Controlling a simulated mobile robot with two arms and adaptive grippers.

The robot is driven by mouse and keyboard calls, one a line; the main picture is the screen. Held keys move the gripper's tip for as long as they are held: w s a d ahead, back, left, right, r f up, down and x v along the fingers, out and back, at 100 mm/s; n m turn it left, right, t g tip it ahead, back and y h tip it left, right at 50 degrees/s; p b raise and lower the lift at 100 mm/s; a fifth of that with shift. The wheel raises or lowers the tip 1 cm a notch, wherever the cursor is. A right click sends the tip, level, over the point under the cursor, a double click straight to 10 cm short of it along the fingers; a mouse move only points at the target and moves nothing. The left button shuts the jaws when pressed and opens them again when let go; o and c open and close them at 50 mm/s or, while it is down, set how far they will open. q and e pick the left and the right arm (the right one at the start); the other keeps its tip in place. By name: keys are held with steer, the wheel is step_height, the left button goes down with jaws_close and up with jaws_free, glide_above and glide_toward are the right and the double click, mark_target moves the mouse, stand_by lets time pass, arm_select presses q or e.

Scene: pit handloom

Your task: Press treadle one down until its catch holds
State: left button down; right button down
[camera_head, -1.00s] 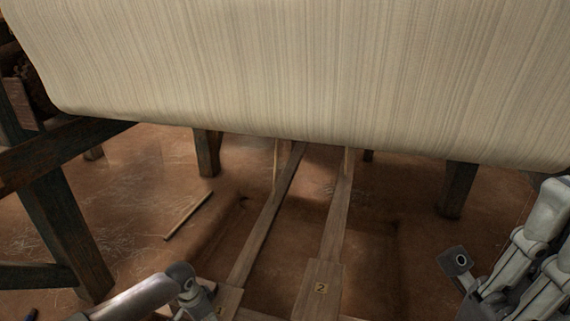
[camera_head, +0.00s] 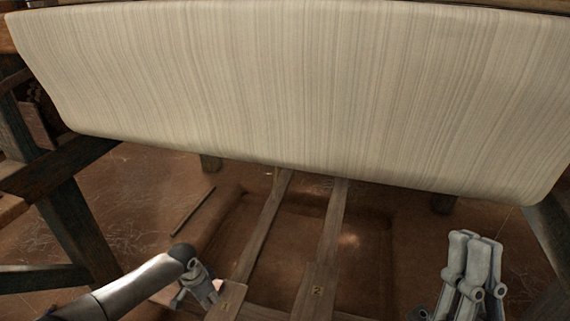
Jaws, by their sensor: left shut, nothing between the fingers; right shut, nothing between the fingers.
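Treadle one (camera_head: 258,238) is a long wooden bar on the left. It runs from under the cloth to a wider pad marked 1 near the bottom edge. My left gripper (camera_head: 206,290) is shut and empty at the left side of that pad, overlapping its edge in the picture. I cannot tell whether it touches the pad. My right gripper (camera_head: 469,265) is shut and empty at the lower right, well away from the treadles. No catch can be made out, and the far end of the treadle is hidden under the cloth.
Treadle two (camera_head: 330,238), with a pad marked 2, lies just right of treadle one. The wide striped cloth (camera_head: 300,90) hangs across the top. Dark loom posts (camera_head: 75,225) stand at the left. A thin stick (camera_head: 192,212) lies on the brown floor.

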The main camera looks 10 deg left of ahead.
steer(key=w+f+g+h+p, duration=0.2)
steer(key=w+f+g+h, duration=0.1)
steer(key=w+f+g, duration=0.4)
step_height(320, 180, down, 3)
steer(key=shift+w+a+r+g+p, duration=0.1)
steer(key=shift+w+a+g+p, duration=0.3)
steer(key=shift+w, duration=0.45)
